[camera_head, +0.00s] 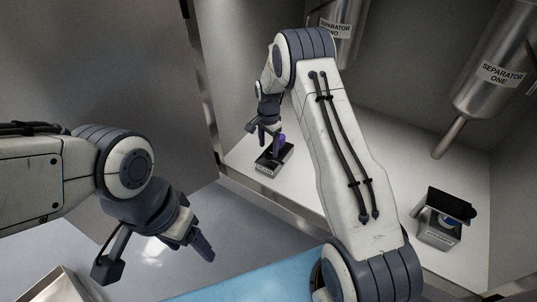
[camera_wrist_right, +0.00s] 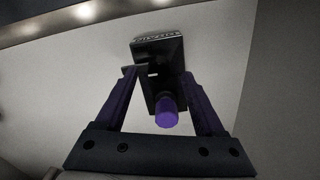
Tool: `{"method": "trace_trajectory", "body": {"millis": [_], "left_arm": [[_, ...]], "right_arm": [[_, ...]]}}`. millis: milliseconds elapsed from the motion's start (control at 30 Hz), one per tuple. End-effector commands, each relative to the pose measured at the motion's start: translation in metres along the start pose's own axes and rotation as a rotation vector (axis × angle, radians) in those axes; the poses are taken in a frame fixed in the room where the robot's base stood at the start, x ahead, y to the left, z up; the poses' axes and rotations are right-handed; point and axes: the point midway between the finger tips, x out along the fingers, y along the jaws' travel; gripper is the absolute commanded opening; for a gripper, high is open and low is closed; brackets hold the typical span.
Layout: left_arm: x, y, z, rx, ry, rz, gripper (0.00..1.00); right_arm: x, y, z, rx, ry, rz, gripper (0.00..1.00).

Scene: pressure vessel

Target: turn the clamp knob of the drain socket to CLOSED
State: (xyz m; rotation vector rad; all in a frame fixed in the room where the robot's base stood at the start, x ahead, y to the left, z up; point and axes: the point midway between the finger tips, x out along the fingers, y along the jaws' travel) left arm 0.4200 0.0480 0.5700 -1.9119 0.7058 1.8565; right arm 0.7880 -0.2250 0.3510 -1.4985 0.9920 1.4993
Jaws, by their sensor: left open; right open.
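The drain socket (camera_head: 270,165) is a small dark box with a label on its front, standing on the pale floor of the bay at the middle of the head view. The knob's setting cannot be told. My left gripper (camera_head: 198,247) is open and empty at lower left.
A second dark box (camera_head: 440,228) with a raised black flap stands at right, near the pipe of the steel vessel marked SEPARATOR ONE (camera_head: 497,75). Another vessel (camera_head: 340,28) is behind my right arm. A metal-edged sill (camera_head: 275,205) borders the bay. A tray (camera_head: 55,287) is at lower left.

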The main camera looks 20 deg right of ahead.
Motion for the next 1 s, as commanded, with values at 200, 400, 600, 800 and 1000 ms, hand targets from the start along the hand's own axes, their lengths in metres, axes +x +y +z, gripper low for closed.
{"method": "trace_trajectory", "body": {"millis": [200,400,600,800,1000], "left_arm": [[0.012,-0.001,0.001,0.0,0.0,0.0,0.71],[0.012,-0.001,0.001,0.0,0.0,0.0,0.71],[0.011,-0.001,0.001,0.0,0.0,0.0,0.71],[0.011,-0.001,0.001,0.0,0.0,0.0,0.71],[0.006,-0.001,0.0,0.0,0.0,0.0,0.71]], "right_arm": [[0.022,0.001,-0.001,0.001,0.0,-0.001,0.71],[0.023,0.001,-0.002,0.002,0.001,-0.001,0.71],[0.023,0.001,-0.002,0.002,0.0,-0.001,0.37],[0.023,0.001,-0.001,0.001,0.0,0.0,0.0],[0.021,0.001,-0.001,-0.022,-0.001,0.001,0.0]]}}
